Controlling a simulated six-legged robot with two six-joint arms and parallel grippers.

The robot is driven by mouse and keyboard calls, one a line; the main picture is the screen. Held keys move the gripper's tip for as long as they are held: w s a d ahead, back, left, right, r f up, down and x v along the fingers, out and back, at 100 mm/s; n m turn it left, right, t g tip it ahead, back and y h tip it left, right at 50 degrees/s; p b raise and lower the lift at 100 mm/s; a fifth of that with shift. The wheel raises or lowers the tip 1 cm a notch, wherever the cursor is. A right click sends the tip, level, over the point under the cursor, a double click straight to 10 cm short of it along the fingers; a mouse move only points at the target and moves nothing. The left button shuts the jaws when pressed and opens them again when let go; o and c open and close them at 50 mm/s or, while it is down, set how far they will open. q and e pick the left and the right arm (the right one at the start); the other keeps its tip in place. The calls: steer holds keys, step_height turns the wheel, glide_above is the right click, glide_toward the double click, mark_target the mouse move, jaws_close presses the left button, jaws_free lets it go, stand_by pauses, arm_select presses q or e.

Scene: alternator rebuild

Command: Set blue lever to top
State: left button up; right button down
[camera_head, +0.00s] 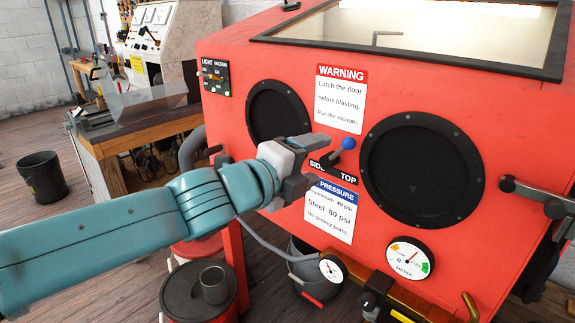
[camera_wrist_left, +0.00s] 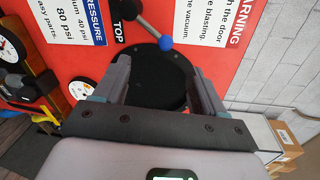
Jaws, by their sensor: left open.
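The blue lever (camera_head: 348,143) is a metal rod with a blue ball on its end, on the red cabinet's front. It sits on a black plate (camera_head: 346,175) marked SIDE and TOP. In the head view its ball is above the word TOP, up and right of the plate's middle; I cannot tell its exact setting. My left gripper (camera_head: 316,163) is open and empty just left of the lever, covering part of the plate. In the left wrist view the ball (camera_wrist_left: 166,43) shows beyond the open fingers (camera_wrist_left: 160,72), apart from them. My right gripper is not in view.
Two round black glove ports (camera_head: 279,112) (camera_head: 422,170) flank the lever. A warning sign (camera_head: 341,98) is above and a pressure sign (camera_head: 331,212) below. A metal latch handle (camera_head: 535,196) sticks out at right. A gauge (camera_head: 411,262) and a red bucket (camera_head: 190,295) are lower down.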

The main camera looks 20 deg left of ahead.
arm_select(q)
steer(key=p+v, duration=0.2)
steer(key=v, duration=0.4)
steer(key=shift+s, duration=0.2)
steer(key=w+d+f+n+g+p, duration=0.1)
steer(key=d+f+n+g+p, duration=0.15)
steer(key=f+n, duration=0.7)
steer(key=w+d+f+n+g+p, duration=0.15)
steer(key=f+g, duration=0.25)
steer(key=f, duration=1.3)
steer(key=s+d+f+n+g+y+p, duration=0.2)
steer(key=s+f+n+g, duration=0.6)
steer(key=s+f+n, duration=0.7)
steer(key=s+f+p, duration=0.1)
steer(key=s+f, duration=0.5)
steer(key=f, duration=0.1)
steer(key=shift+s+f, duration=0.2)
steer(key=shift+f, duration=0.05)
